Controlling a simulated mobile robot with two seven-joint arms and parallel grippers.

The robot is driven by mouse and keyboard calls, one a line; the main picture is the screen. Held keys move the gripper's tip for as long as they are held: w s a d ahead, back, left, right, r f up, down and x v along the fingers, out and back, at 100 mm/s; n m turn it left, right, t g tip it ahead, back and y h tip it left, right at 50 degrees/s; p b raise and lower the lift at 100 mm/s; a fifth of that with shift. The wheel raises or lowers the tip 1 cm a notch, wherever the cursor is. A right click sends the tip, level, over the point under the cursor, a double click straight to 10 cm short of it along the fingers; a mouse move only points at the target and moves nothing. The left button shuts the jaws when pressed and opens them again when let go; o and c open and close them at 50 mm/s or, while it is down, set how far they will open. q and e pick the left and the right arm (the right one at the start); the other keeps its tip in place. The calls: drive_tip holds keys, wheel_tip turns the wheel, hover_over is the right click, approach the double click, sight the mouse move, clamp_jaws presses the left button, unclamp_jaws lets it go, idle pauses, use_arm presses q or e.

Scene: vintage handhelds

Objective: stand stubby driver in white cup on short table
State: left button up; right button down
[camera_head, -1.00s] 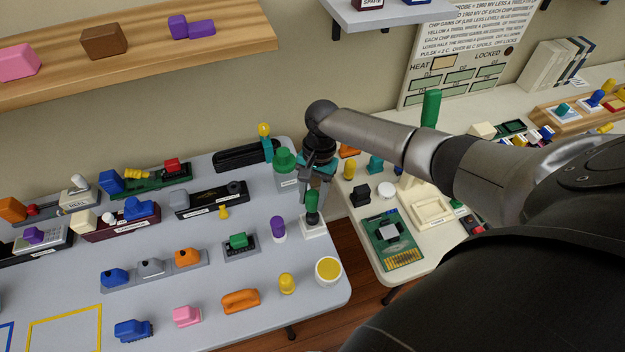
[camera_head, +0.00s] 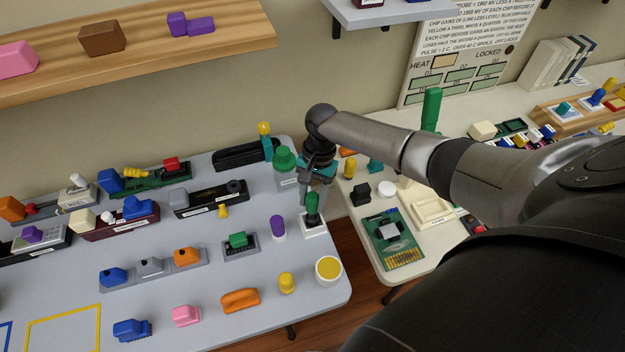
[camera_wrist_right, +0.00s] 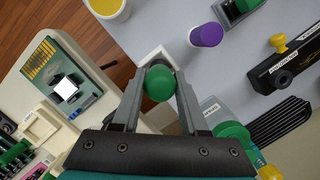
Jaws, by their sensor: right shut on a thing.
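The stubby driver (camera_head: 312,203) has a green handle and a dark lower part. My right gripper (camera_head: 318,195) is shut on its handle and holds it upright. Its lower end is at a square white holder (camera_head: 314,230) near the right edge of the grey table; how deep it sits cannot be told. In the wrist view the round green handle end (camera_wrist_right: 160,83) is between the fingers, with the white holder (camera_wrist_right: 150,52) behind it. A round white cup (camera_head: 328,271) with a yellow inside stands nearer the front corner. My left gripper is not in view.
A green-topped container (camera_head: 285,165) stands close behind the gripper. A purple-topped cylinder (camera_head: 278,228) is just left of the holder, and a yellow peg (camera_head: 287,283) is left of the round cup. A gap separates the grey table from the cream table (camera_head: 420,262).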

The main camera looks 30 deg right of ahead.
drive_tip(key=shift+b+x, duration=0.4)
drive_tip(key=shift+x, duration=0.45)
drive_tip(key=shift+c, duration=1.8)
unclamp_jaws()
drive_tip(key=shift+w+d, duration=0.1)
drive_tip(key=shift+d, duration=0.05)
drive_tip(key=p+v, duration=0.3)
drive_tip(key=v, duration=1.2)
